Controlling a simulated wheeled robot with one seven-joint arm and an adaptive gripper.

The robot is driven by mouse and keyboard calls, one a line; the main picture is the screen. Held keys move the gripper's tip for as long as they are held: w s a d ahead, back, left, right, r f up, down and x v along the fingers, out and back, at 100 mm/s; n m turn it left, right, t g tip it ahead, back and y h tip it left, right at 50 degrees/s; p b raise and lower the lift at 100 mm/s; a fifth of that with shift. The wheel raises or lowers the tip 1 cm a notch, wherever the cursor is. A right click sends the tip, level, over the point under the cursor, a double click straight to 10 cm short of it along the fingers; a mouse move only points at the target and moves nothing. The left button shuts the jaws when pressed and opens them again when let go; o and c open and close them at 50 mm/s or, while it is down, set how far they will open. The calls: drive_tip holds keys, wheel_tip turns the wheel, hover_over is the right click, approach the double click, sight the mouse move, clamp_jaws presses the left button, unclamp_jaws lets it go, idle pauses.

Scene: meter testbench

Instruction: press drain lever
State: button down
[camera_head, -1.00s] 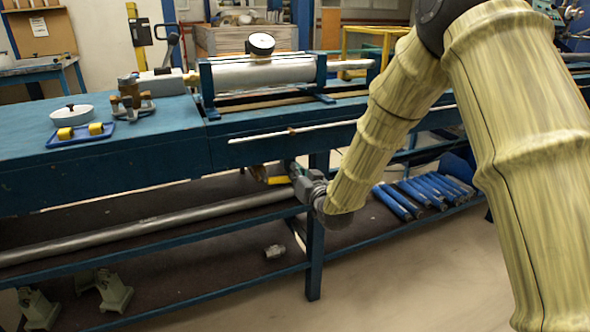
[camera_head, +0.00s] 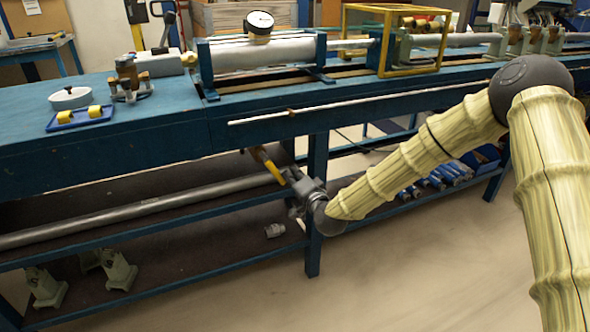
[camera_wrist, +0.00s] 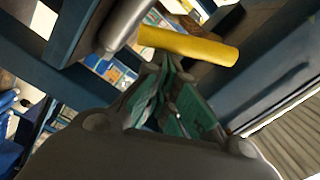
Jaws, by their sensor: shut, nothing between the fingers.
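The drain lever (camera_head: 272,170) is a yellow handle below the bench top, slanting down to the right beside a table leg. It also shows in the wrist view as a thick yellow bar (camera_wrist: 190,46) across the upper middle. My gripper (camera_head: 291,174) is shut and empty, under the bench close to the lever's lower end. In the wrist view my gripper's green-padded fingers (camera_wrist: 168,65) point up, with their tips just below the yellow bar. I cannot tell whether they touch it.
The blue bench (camera_head: 160,130) overhangs the lever, and a blue leg (camera_head: 316,210) stands close to my gripper. A long grey pipe (camera_head: 130,212) and a small metal fitting (camera_head: 274,230) lie on the lower shelf. The floor in front is clear.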

drive_tip(key=shift+s+a+f+m+b, duration=0.2)
drive_tip(key=shift+s+a+f+m, duration=0.1)
drive_tip(key=shift+a+f+m, duration=0.55)
drive_tip(key=shift+s+a+f+m+b, duration=0.2)
drive_tip(key=shift+a+f+m, duration=0.25)
drive_tip(key=shift+m, duration=0.6)
drive_tip(key=shift+s+a, duration=0.1)
drive_tip(key=shift+a, duration=0.05)
drive_tip(key=p, duration=0.2)
approach(281, 181)
drive_tip(key=d, duration=0.2)
drive_tip(key=s+d, duration=0.1)
drive_tip(key=d, duration=0.1)
drive_tip(key=shift+d, duration=0.35)
